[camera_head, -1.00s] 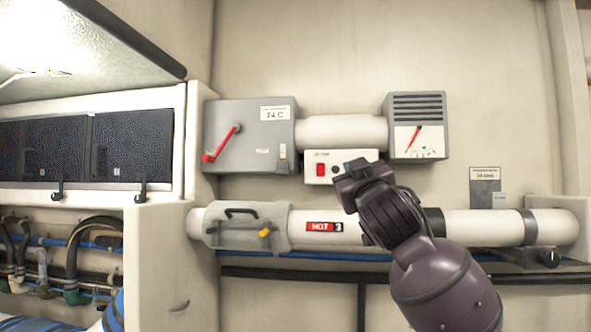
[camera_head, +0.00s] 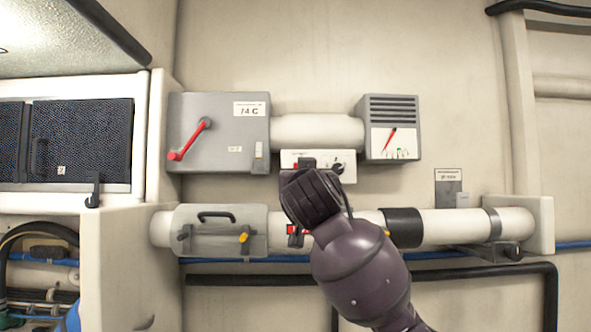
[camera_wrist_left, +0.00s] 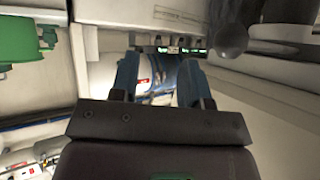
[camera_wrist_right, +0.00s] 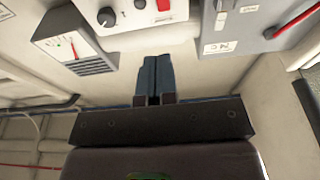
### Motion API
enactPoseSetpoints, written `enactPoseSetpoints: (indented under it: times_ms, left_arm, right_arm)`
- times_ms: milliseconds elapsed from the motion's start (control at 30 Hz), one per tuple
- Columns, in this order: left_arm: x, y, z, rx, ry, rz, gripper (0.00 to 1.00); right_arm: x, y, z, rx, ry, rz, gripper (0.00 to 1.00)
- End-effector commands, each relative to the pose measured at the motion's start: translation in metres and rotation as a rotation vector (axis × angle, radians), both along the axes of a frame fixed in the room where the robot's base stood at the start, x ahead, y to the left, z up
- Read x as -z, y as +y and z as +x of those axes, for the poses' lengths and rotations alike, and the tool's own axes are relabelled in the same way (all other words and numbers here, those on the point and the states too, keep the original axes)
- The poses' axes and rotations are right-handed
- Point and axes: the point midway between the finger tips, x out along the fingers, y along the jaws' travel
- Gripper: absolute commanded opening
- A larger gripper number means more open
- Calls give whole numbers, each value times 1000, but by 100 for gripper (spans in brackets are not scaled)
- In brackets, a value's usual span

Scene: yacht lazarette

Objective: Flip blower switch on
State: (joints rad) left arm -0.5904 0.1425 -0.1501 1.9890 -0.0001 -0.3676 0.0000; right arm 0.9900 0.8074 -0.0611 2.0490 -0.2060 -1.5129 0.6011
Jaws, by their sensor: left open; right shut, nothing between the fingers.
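The white control panel (camera_head: 290,157) sits on the wall under a white duct and carries a red switch (camera_head: 296,167) and a black knob (camera_head: 337,168). My right gripper (camera_head: 308,164) is in front of the panel, shut and empty, and hides part of the red switch. The switch's position is unclear. My left gripper (camera_wrist_left: 158,70) shows only in its wrist view, open and empty.
A grey box (camera_head: 220,150) with a red lever stands left of the panel, and a grey gauge box (camera_head: 392,105) stands right. A white pipe (camera_head: 455,223) with a latched hatch (camera_head: 220,218) runs below. A green object (camera_wrist_left: 25,35) is near my left gripper.

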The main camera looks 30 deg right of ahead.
Motion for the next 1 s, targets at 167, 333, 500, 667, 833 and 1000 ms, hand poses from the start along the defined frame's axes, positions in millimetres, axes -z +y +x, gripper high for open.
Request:
enactPoseSetpoints:
  times_ms: [167,333,500,667,833,1000]
  left_arm:
    - [3,-1,-5,-3,9,-3,43]
    - [4,1,-8,-5,16,-2,43]
    - [2,1,-9,-6,18,-1,43]
    - [-2,1,-7,-5,12,0,43]
    - [-8,1,-4,-4,3,0,43]
    - [-14,1,-1,-3,-4,1,43]
  right_arm:
    - [0,1,0,-2,-1,-1,0]
    - [-1,-1,2,-2,0,-2,0]
    - [-5,-9,15,1,0,-4,0]
    - [-11,-23,37,1,0,-4,0]
    - [-17,-37,61,1,1,-3,0]
    - [-23,-51,83,1,0,-2,0]
